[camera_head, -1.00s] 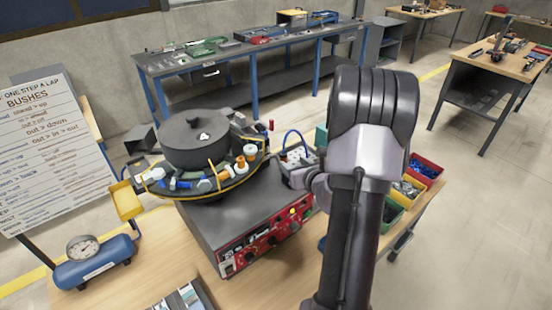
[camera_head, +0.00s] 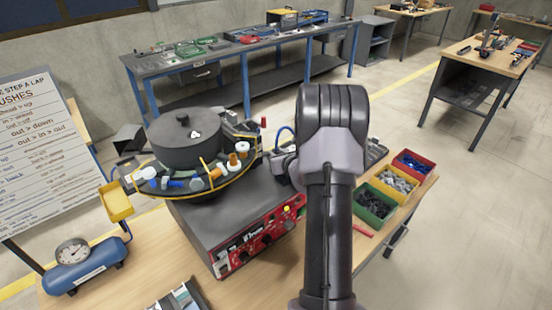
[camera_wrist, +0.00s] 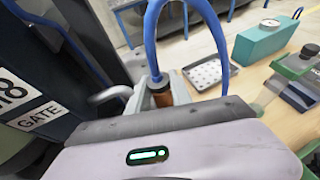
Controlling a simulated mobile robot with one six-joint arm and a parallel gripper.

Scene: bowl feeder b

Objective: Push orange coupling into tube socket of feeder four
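In the wrist view an orange-brown coupling (camera_wrist: 161,94) sits at the end of a blue tube (camera_wrist: 152,45), which arches up and back down to its right. My gripper (camera_wrist: 158,92) appears shut around the coupling with grey fingers. In the head view my own arm hides the gripper and coupling; only a bit of blue tube (camera_head: 283,133) shows beside it. The bowl feeder (camera_head: 187,145) stands on a grey and red control box (camera_head: 258,237). In the wrist view a dark panel labelled GATE (camera_wrist: 40,118) is close on the left. I cannot make out the tube socket.
Red (camera_head: 412,165), grey-filled and green (camera_head: 374,207) parts bins stand right of my arm. A blue air tank with gauge (camera_head: 88,266) is at left. The wrist view shows a perforated tray (camera_wrist: 207,74) and a teal gauge box (camera_wrist: 264,42). The front tabletop is mostly clear.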

